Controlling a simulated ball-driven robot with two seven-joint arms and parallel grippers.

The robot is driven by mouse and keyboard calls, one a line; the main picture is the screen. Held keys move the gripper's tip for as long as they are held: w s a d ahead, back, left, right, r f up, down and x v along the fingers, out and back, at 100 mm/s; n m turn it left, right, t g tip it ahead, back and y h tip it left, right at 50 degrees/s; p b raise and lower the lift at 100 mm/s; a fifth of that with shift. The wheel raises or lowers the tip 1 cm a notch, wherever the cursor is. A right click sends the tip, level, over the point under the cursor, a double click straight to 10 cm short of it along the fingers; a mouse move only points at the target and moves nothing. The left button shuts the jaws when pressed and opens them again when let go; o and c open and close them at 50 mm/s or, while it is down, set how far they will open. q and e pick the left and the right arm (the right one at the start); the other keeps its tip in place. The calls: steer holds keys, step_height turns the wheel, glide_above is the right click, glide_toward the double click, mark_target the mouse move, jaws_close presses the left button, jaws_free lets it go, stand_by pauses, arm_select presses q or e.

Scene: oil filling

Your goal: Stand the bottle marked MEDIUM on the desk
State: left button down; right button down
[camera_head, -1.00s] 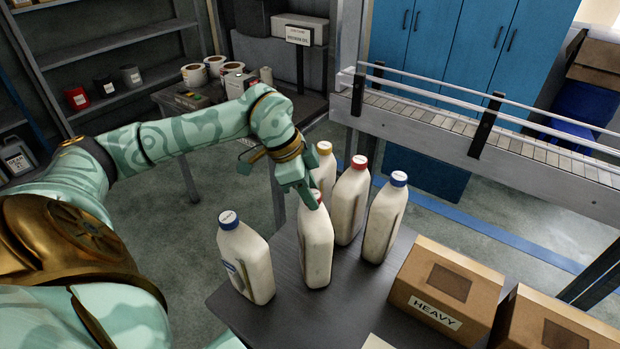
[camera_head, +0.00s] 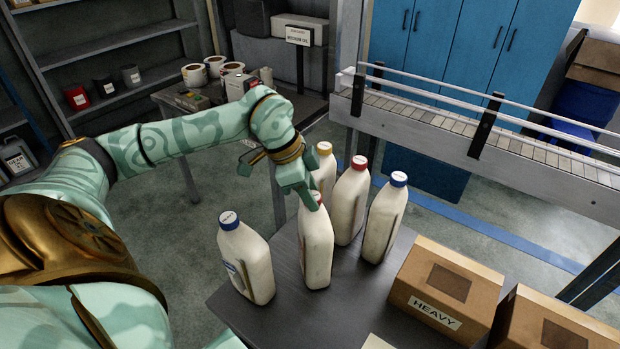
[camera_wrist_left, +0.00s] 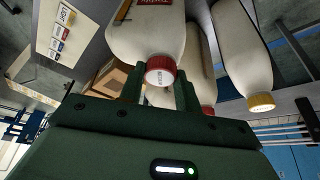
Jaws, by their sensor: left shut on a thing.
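My left gripper (camera_head: 308,194) points down and is shut on the top of a white bottle with a red cap (camera_head: 317,246). The cap shows between the fingers in the left wrist view (camera_wrist_left: 160,72). This bottle is upright at the middle of the dark desk (camera_head: 285,309); I cannot tell whether its base touches the top. A red label on it is cut off and unreadable in the wrist view. I see no readable MEDIUM marking on any bottle. My right gripper is not in view.
Around the held bottle stand a blue-capped bottle (camera_head: 246,262), a yellow-capped one (camera_head: 325,174), another red-capped one (camera_head: 347,206) and another blue-capped one (camera_head: 382,223). A HEAVY box (camera_head: 446,286) is at right. A card with coloured marks (camera_wrist_left: 62,30) shows in the wrist view.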

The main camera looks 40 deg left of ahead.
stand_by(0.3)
arm_select(q)
steer(key=shift+c, duration=1.8)
jaws_free()
steer(key=shift+f, duration=0.1)
steer(key=shift+r+p, duration=2.7)
steer(key=shift+r, duration=0.9)
steer(key=shift+f, duration=0.1)
